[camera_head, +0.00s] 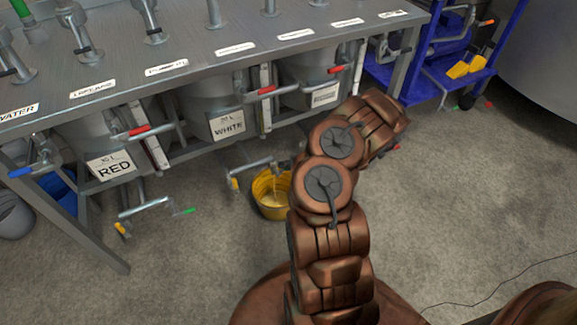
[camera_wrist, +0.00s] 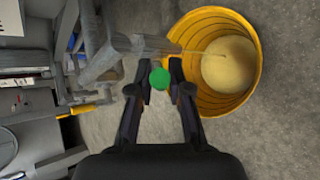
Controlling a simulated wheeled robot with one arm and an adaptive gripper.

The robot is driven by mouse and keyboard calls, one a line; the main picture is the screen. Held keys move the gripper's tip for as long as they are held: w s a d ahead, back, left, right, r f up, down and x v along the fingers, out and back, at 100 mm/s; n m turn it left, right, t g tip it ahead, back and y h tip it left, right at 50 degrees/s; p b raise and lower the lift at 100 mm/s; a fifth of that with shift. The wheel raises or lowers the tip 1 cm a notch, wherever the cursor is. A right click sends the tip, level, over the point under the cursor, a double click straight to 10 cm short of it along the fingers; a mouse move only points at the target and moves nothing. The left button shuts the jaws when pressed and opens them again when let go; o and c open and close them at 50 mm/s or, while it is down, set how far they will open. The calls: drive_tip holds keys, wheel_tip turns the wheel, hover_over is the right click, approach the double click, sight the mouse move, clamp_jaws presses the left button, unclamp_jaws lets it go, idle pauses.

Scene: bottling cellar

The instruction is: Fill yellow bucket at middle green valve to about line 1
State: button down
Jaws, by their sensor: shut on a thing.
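The yellow bucket (camera_head: 268,207) stands on the floor under the middle outlet pipe (camera_head: 250,163), below the tank labelled WHITE. In the wrist view the bucket (camera_wrist: 256,48) is at the upper right, and a thin stream runs from the pipe (camera_wrist: 115,55) into it. Pale yellowish liquid (camera_wrist: 229,66) covers its bottom; no level lines can be made out. My gripper (camera_wrist: 160,84) is shut on the green valve handle (camera_wrist: 160,78), whose round end shows between the fingers. In the head view my arm hides the gripper and this handle.
A second outlet with a green handle (camera_head: 188,211) is at the left, under the RED tank. Red-handled valves (camera_head: 267,90) line the steel bench (camera_head: 215,62) above. A blue cart (camera_head: 410,88) stands at the back right. Floor to the right is mostly clear, with a thin cable.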

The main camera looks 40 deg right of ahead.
drive_tip(key=c, duration=1.1)
unclamp_jaws()
drive_tip(key=shift+v, duration=6.05)
